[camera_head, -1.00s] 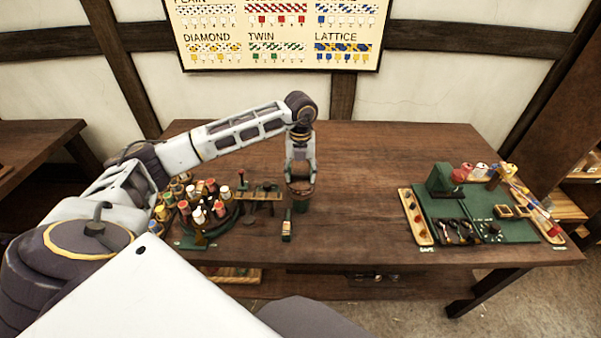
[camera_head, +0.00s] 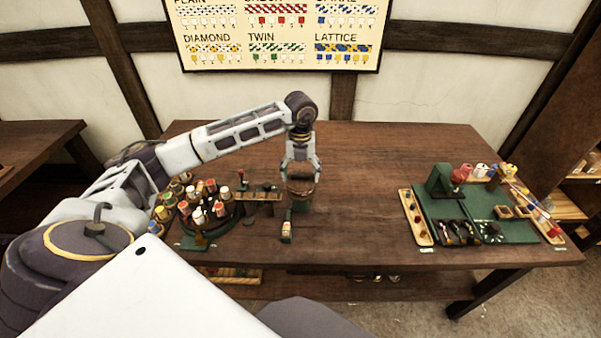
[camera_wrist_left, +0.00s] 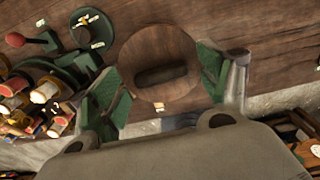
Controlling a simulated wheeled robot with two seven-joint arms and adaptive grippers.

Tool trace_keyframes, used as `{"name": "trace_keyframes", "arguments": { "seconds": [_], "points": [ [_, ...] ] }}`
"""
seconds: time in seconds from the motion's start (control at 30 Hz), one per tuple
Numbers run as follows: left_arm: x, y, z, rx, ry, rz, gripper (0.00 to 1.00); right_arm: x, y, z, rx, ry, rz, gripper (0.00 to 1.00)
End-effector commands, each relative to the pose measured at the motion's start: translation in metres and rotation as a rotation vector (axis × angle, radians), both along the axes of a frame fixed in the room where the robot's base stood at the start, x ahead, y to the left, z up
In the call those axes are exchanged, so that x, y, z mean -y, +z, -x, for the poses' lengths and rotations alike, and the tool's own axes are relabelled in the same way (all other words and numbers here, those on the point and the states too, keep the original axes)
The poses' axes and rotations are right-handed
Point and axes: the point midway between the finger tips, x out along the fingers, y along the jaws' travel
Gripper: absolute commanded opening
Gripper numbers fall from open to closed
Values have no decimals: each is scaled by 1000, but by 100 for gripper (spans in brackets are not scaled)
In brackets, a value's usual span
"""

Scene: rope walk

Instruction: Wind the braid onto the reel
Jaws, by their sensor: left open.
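A round brown wooden piece with a dark green lower part, which looks like the reel (camera_head: 301,188), stands upright on the table left of centre. In the left wrist view its wooden top (camera_wrist_left: 150,45) shows as a disc with a dark slot. My left gripper (camera_head: 301,172) points down over it and is open. Its green-padded fingers (camera_wrist_left: 160,78) stand on either side of the disc, apart from each other. I cannot make out the braid. My right gripper is not in view.
A round stand of coloured bobbins (camera_head: 207,212) is close on the left. A green mat (camera_head: 470,208) with tools lies at the right, beside a wooden tray (camera_head: 415,218). The table's middle is clear.

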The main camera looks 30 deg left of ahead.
Motion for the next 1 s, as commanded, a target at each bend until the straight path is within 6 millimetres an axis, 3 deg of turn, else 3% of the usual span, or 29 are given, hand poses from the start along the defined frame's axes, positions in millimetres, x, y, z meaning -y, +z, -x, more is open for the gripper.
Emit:
{"name": "trace_keyframes", "arguments": {
  "seconds": [0.27, 0.8, 1.0],
  "points": [
    [0, 16, -1, 2, -1, 0, 77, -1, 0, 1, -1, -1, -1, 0],
    [0, 92, -1, 4, 0, 1, 77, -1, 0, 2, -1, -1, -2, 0],
    [0, 112, -1, 3, 0, 1, 77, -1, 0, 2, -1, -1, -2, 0]
  ]
}}
